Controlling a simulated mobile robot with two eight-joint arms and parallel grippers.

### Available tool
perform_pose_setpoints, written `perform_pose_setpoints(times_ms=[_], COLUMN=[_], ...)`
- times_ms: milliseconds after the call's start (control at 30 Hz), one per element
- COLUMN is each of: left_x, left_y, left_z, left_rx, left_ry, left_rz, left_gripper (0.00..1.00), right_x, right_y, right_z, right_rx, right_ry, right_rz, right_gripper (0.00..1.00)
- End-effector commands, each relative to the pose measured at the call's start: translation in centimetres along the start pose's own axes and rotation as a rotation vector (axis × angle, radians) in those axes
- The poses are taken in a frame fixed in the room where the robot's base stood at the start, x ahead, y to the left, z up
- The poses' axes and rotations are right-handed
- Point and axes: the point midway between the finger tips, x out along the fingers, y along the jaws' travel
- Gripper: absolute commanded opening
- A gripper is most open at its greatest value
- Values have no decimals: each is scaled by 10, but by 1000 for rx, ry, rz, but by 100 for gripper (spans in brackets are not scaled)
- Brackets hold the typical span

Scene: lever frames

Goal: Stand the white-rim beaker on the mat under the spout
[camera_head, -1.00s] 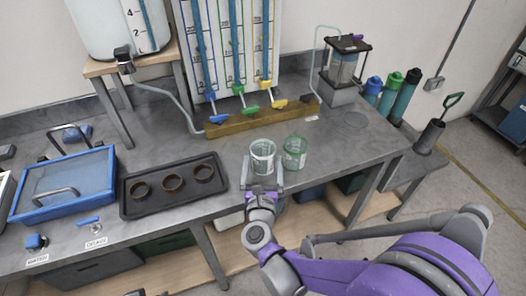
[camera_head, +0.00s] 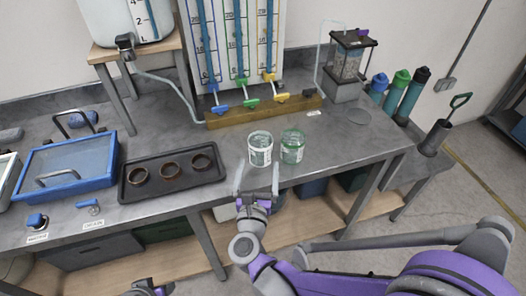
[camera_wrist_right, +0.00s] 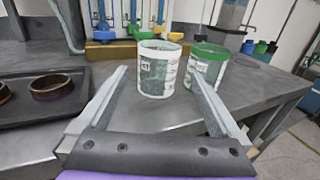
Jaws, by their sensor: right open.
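The white-rim beaker (camera_head: 260,151) stands upright on the grey bench, left of a green-rim beaker (camera_head: 292,148). Both show in the right wrist view, the white-rim beaker (camera_wrist_right: 158,72) in the middle and the green-rim one (camera_wrist_right: 207,68) just right. My right gripper (camera_head: 257,172) is open and empty at the bench's front edge, its fingers pointing at the white-rim beaker from the front. A round grey mat (camera_head: 358,116) lies at the right, in front of a black-topped clear vessel (camera_head: 348,60) with a thin tube. Only a bit of my left gripper (camera_head: 150,288) shows at the bottom edge.
A wooden block with blue, green and yellow levers (camera_head: 251,103) stands behind the beakers. A dark tray (camera_head: 128,192) with brown rings and a blue-framed box (camera_head: 68,170) lie left. Bottles (camera_head: 398,92) stand at the right. Bench is clear between beakers and mat.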

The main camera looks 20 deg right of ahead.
Motion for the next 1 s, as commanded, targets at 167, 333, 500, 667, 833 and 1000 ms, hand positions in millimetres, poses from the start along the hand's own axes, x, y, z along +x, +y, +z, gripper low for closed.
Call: perform_pose_setpoints(times_ms=[167, 333, 500, 667, 833, 1000], left_x=[-1, -1, -4, -4, -4, -4], left_y=[0, 0, 0, 0, 0, 0], left_z=[0, -1, -2, -2, -2, -2], left_rx=[0, 0, 0, 0, 0, 0], left_ry=[0, 1, 1, 2, 2, 2], left_rz=[0, 0, 0, 0, 0, 0], left_gripper=[50, 50, 50, 50, 50, 50], right_x=[21, 30, 54, 74, 76, 76], right_y=[0, 0, 1, 2, 2, 2], right_z=[0, 1, 2, 2, 2, 2], right_rx=[-2, -1, -1, -1, 0, 0], right_ry=[-1, -1, -1, -1, 0, 0], right_rz=[-1, -1, -3, -2, 1, 1], right_gripper=[100, 100, 100, 100, 100, 80])
